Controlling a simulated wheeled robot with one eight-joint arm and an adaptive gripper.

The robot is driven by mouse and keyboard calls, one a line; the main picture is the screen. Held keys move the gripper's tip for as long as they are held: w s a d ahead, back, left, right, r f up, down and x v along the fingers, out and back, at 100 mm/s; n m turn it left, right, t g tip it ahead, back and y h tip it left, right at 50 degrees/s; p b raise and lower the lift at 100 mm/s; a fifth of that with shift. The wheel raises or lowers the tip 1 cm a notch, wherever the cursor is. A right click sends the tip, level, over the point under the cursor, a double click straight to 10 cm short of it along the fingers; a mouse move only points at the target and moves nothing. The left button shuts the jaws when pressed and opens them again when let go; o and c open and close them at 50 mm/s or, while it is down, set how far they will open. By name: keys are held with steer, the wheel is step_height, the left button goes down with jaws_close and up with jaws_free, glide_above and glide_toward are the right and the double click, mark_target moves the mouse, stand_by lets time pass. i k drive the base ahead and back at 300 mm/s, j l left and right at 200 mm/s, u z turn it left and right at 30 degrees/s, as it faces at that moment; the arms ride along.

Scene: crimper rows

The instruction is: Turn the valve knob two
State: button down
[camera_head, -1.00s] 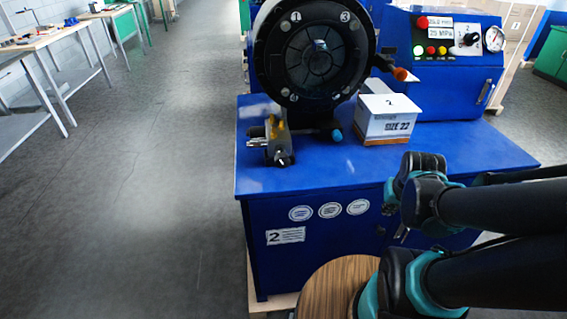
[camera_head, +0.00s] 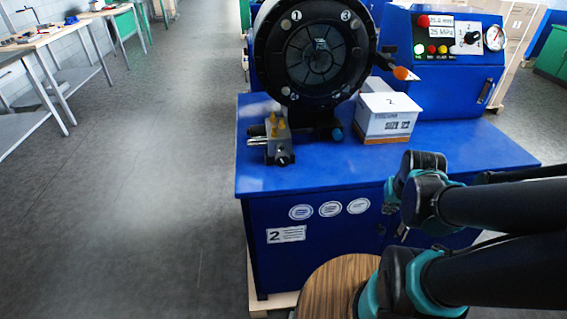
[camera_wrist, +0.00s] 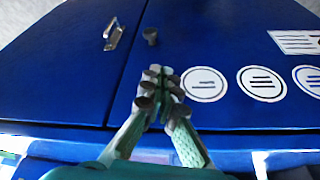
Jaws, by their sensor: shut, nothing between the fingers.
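A black knob (camera_head: 471,38) sits on a white plate marked 2 on the blue control panel (camera_head: 425,22) at the upper right of the head view. A round gauge (camera_head: 494,37) is to its right. The knob is not in the wrist view. My gripper (camera_wrist: 164,84) shows in the wrist view with its fingers shut and empty. It is in front of the blue cabinet (camera_wrist: 215,35), well away from the panel knob. In the head view my arm is at the lower right and the fingers cannot be made out.
The black crimper head (camera_head: 318,55) stands on the blue bench, with an orange-tipped lever (camera_head: 401,73) to its right. A white box (camera_head: 388,117) marked 2 and a small metal block (camera_head: 279,145) are on the bench top. A round wooden stool (camera_head: 335,290) stands in front. The left floor is clear.

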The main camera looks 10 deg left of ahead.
mark_target(282, 158)
steer(key=i+l+u, duration=0.2)
steer(key=l, duration=0.5)
steer(key=l+u, duration=0.2)
steer(key=l, duration=0.45)
steer(key=k+l+u, duration=0.1)
steer(key=j+z, duration=0.1)
